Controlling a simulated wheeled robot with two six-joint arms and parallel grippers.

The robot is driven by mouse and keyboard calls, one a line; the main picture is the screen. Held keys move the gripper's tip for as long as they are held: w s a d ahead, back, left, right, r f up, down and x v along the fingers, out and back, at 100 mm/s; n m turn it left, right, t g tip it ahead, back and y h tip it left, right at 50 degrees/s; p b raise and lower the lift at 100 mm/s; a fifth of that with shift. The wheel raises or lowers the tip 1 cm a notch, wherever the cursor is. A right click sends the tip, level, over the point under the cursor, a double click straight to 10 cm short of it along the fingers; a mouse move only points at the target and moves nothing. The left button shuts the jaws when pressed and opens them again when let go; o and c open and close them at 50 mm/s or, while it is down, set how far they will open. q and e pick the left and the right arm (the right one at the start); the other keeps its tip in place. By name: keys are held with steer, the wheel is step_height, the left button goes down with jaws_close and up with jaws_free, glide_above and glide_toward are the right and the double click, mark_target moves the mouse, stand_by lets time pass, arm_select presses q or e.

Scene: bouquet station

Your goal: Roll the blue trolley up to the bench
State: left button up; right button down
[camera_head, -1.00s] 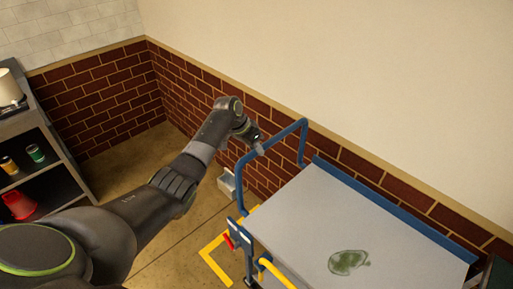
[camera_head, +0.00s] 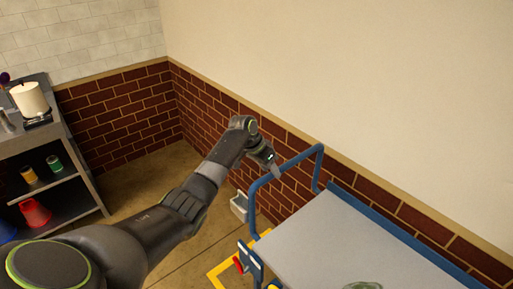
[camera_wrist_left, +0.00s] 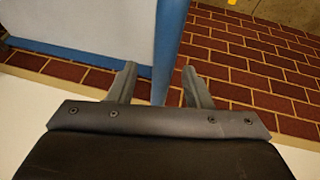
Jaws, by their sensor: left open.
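The blue trolley has a pale grey top (camera_head: 340,240) and a blue tubular handle (camera_head: 304,157) at its far-left end, close to the brick wall. My left gripper (camera_head: 275,171) is open at the handle's upper bar. In the left wrist view a blue bar (camera_wrist_left: 168,45) runs between the two spread fingers (camera_wrist_left: 159,70), with gaps showing beside it; I cannot tell whether either finger touches it. The trolley's near end and wheels are out of view or hidden. I cannot identify the bench for certain. My right gripper is not in view.
A grey shelf unit (camera_head: 80,190) on the left holds a white pot (camera_head: 30,98), small cans and a red container (camera_head: 35,213). A small grey box (camera_head: 239,205) is beside the wall. Yellow floor marking (camera_head: 222,270) shows by the trolley. The floor between is open.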

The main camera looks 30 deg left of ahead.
arm_select(q)
steer(key=b+v, duration=0.3)
steer(key=v, duration=1.2)
steer(key=shift+r, duration=0.3)
steer(key=shift+s, duration=0.15)
